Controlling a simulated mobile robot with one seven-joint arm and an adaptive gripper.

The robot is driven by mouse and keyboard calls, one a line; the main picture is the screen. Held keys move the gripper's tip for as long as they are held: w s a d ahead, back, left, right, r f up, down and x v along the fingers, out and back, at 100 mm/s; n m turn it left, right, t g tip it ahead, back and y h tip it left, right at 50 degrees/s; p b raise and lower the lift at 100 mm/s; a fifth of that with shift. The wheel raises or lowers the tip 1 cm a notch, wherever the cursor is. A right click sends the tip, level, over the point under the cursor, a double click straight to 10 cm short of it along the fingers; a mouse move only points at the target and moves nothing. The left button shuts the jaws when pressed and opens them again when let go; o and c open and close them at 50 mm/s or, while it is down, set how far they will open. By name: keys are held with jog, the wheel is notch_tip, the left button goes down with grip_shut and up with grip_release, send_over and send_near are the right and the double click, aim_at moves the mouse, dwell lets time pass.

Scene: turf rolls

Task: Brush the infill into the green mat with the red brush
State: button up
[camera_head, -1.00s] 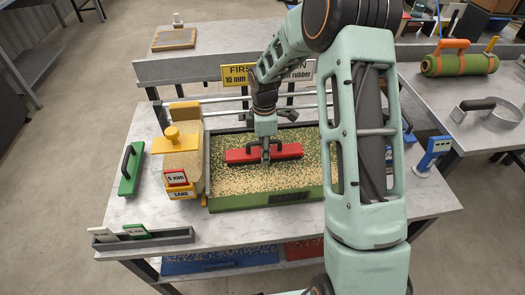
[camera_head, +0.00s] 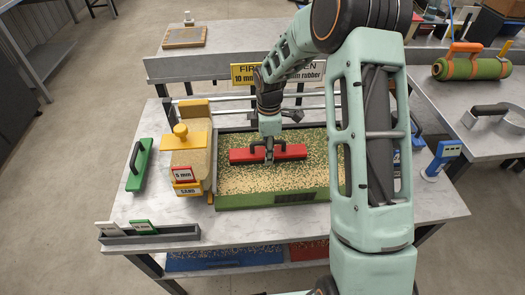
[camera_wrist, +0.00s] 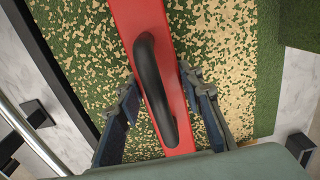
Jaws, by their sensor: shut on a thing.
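The red brush (camera_head: 240,155) is a long red block with a black handle (camera_wrist: 152,75) on top. My gripper (camera_head: 269,154) is shut on the black handle, with a finger on either side of it in the wrist view. The brush lies across the green mat (camera_head: 322,139), at or just above its surface; I cannot tell if the bristles touch. The pale infill (camera_head: 262,180) is scattered in specks over the mat, thickest along the near side and more sparse toward the back. The brush and my arm hide part of the mat.
Left of the mat's tray stands a yellow sand box (camera_head: 190,165) with a "5 mm" sign. A green block with a black handle (camera_head: 139,164) lies further left. A grey tray (camera_head: 178,235) holds small tags at the front left. A blue gauge (camera_head: 443,155) stands right of my arm.

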aim_at(300, 149)
jog(key=shift+d+p, duration=1.1)
jog(key=shift+d, duration=5.75)
jog(key=shift+a, duration=0.15)
jog(key=shift+a, duration=1.45)
jog(key=shift+d, duration=1.65)
jog(key=shift+w+a+b, duration=0.25)
jog(key=shift+w+a, duration=1)
jog(key=shift+a, duration=1.4)
jog(key=shift+w+a+b, duration=0.3)
jog(key=shift+w+a, duration=0.95)
jog(key=shift+a, duration=1.45)
jog(key=shift+w+a+b, duration=0.25)
jog(key=shift+w+a, duration=1)
jog(key=shift+a, duration=1.4)
